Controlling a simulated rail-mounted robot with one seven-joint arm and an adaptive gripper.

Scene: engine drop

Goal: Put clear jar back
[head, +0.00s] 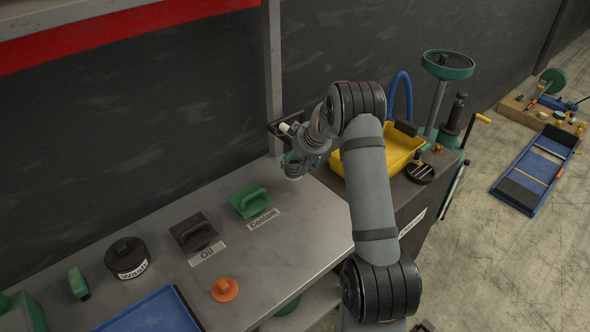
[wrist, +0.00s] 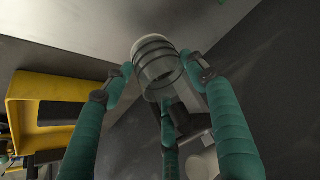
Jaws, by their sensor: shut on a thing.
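The clear jar (wrist: 157,66), see-through with dark ridged rings, sits between the green fingers of my gripper (wrist: 165,88) in the wrist view. The fingers close around its sides. In the head view my gripper (head: 294,163) is at the back of the grey bench, near the dark wall and left of the yellow tray. The jar is small there and mostly blends with the fingers. I cannot tell from the pictures whether its base touches the bench.
On the bench (head: 275,262) are a green lidded container (head: 250,200) by the "Coolant" label, a black one (head: 193,232) by "Oil", a "Wash" jar (head: 126,257), an orange cap (head: 225,289) and a blue tray (head: 150,312). A yellow tray (head: 395,150) stands right. A shelf post (head: 273,80) rises close by.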

